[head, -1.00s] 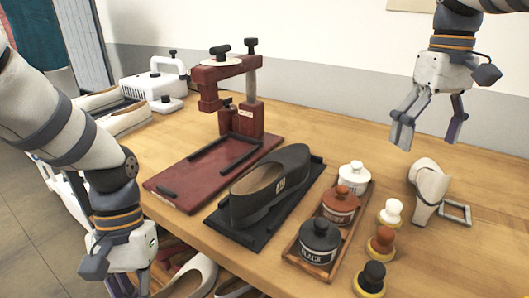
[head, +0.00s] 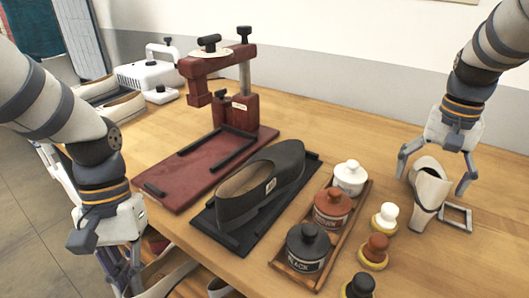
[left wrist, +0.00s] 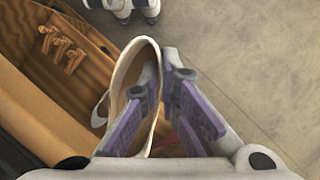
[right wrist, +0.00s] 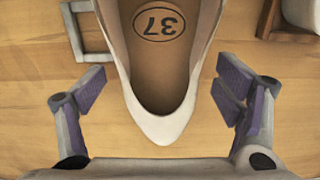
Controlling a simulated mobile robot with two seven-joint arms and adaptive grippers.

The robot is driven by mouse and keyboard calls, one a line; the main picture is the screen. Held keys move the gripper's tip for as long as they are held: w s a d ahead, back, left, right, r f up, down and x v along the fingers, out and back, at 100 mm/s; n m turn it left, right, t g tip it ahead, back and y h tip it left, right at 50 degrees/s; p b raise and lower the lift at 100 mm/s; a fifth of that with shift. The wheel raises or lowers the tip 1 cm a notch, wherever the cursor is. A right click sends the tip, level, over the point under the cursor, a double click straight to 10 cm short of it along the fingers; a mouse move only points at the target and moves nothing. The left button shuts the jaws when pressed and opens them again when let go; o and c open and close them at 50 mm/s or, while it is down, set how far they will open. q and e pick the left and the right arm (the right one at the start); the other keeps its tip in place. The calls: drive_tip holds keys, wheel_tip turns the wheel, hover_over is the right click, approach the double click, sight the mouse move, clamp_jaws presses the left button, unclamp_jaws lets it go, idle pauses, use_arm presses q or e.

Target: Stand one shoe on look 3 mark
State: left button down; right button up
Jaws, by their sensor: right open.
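A white heeled shoe (head: 430,187) stands on the right of the table. My right gripper (head: 436,178) is open around it, fingers on either side. In the right wrist view the shoe (right wrist: 160,125), numbered 37 inside, lies between the spread fingers (right wrist: 160,105), with gaps on both sides. My left gripper (head: 118,285) is low at the table's left front edge. In the left wrist view a pale shoe's rim (left wrist: 147,45) runs between its fingers (left wrist: 160,80), one inside the shoe and one outside; whether they clamp it is unclear. I cannot identify a look 3 mark.
A dark shoe (head: 262,182) sits on a black board (head: 222,232) beside a red press (head: 190,172). A tray (head: 344,225) of lidded pots and several round-knobbed brushes (head: 375,250) stand left of the white shoe. A small metal frame (head: 457,217) lies right of it.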

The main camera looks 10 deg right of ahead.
drive_tip(key=shift+f, duration=0.2)
drive_tip(key=c, duration=1.5)
drive_tip(key=shift+r, duration=0.15)
drive_tip(key=shift+c, duration=0.4)
